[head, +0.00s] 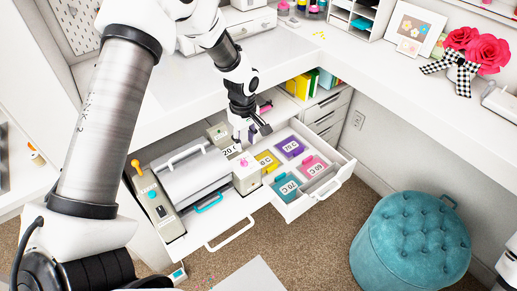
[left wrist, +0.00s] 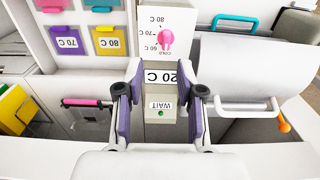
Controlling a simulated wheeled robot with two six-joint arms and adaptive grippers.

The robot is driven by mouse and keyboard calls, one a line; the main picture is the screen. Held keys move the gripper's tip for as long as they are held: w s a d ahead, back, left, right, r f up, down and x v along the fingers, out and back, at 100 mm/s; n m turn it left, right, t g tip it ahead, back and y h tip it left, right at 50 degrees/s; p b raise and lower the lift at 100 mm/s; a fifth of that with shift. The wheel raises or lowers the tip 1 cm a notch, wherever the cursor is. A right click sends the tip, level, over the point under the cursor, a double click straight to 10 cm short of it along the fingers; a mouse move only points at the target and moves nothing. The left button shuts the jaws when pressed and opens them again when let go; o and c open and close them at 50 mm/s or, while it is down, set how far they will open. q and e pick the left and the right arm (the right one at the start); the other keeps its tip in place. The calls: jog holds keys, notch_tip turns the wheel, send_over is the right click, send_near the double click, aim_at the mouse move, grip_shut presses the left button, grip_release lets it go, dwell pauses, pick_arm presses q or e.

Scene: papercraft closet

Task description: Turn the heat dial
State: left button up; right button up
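The heat dial is a pink knob (head: 243,162) on the white end block (head: 247,176) of a roller machine. In the left wrist view the pink dial (left wrist: 166,40) sits ahead of the fingers, with upside-down "COLD" and "60 C" marks beside it. My right gripper is not visible.
The machine's white cover (head: 190,178) has a handle. Beside it, an open drawer (head: 343,172) holds colored, temperature-labelled packs. An orange lever (head: 136,165) stands at the machine's far left. The white desk (head: 300,62) is above; a teal stool (head: 410,245) stands right.

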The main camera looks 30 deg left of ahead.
aim_at(244, 160)
pick_arm(q)
jog(key=f, duration=0.1)
jog(key=s, duration=0.1)
jog(key=f, duration=0.1)
jog(key=shift+s+a+f, duration=0.25)
jog(key=shift+s+f, duration=0.05)
jog(key=f, duration=0.2)
jog(key=w+f+p, duration=0.1)
jog(key=f, duration=0.2)
jog(key=shift+d, duration=0.2)
jog(key=shift+s+a+r, duration=0.1)
jog(key=shift+s+r, duration=0.1)
jog(key=shift+s, duration=0.05)
grip_shut()
